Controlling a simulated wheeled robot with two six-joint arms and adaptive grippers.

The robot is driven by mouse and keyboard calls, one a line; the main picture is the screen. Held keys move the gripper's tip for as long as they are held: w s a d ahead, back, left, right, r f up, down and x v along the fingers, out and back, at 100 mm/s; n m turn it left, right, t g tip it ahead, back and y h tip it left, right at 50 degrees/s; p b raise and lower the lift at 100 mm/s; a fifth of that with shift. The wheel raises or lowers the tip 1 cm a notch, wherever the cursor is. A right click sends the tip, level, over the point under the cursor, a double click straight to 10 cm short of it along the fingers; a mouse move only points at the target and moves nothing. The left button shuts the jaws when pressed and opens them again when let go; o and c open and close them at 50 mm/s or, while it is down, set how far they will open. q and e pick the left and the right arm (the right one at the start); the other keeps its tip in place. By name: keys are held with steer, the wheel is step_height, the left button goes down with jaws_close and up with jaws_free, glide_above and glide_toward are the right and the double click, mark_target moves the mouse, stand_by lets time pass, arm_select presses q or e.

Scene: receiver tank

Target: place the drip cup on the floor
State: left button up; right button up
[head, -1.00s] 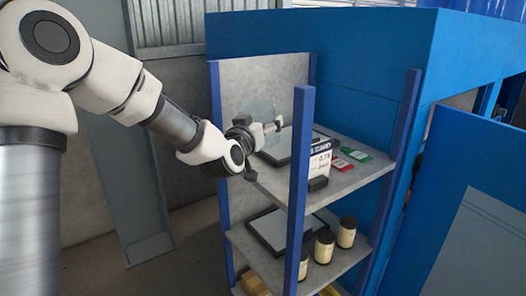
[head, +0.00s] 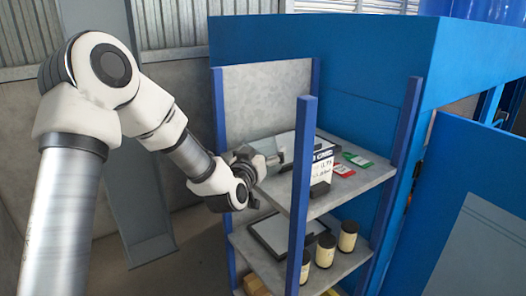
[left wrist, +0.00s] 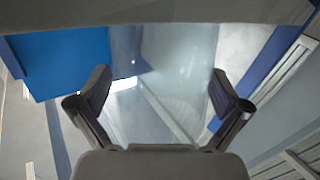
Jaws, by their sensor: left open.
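The drip cup (left wrist: 165,70) is clear and see-through, and it fills the middle of the left wrist view in front of my left gripper. My left gripper (left wrist: 160,88) is open, with one dark finger on each side of the cup; I cannot tell whether either touches it. In the head view my left gripper (head: 273,160) is at the upper shelf's left front edge, and I cannot make out the cup clearly there. The floor (head: 190,262) shows dark left of the rack. My right gripper is not in view.
A rack with blue posts (head: 301,200) has a grey upper shelf (head: 350,188) holding a sign (head: 322,168), a green card (head: 357,159) and a red card (head: 342,170). Below are several dark-lidded jars (head: 326,250) and a framed tray (head: 280,232). A blue wall stands behind.

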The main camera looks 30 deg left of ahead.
arm_select(q)
steer(key=shift+f, duration=0.3)
steer(key=b+v, duration=0.2)
steer(key=f+b+v, duration=0.1)
steer(key=b+v, duration=0.1)
steer(key=v, duration=0.1)
steer(key=shift+w, duration=0.1)
steer(key=s+r, duration=0.3)
steer(key=shift+n, duration=0.3)
steer(key=p+x, duration=0.1)
steer(key=x, duration=0.1)
steer(key=p+x, duration=0.2)
steer(key=x, duration=0.1)
steer(key=r+p+x, duration=0.1)
steer(key=x, duration=0.1)
steer(key=shift+w+p, duration=0.3)
steer(key=shift+p, duration=0.05)
steer(key=shift+w+a+f, duration=0.1)
steer(key=shift+f, duration=0.1)
steer(key=c, duration=1.1)
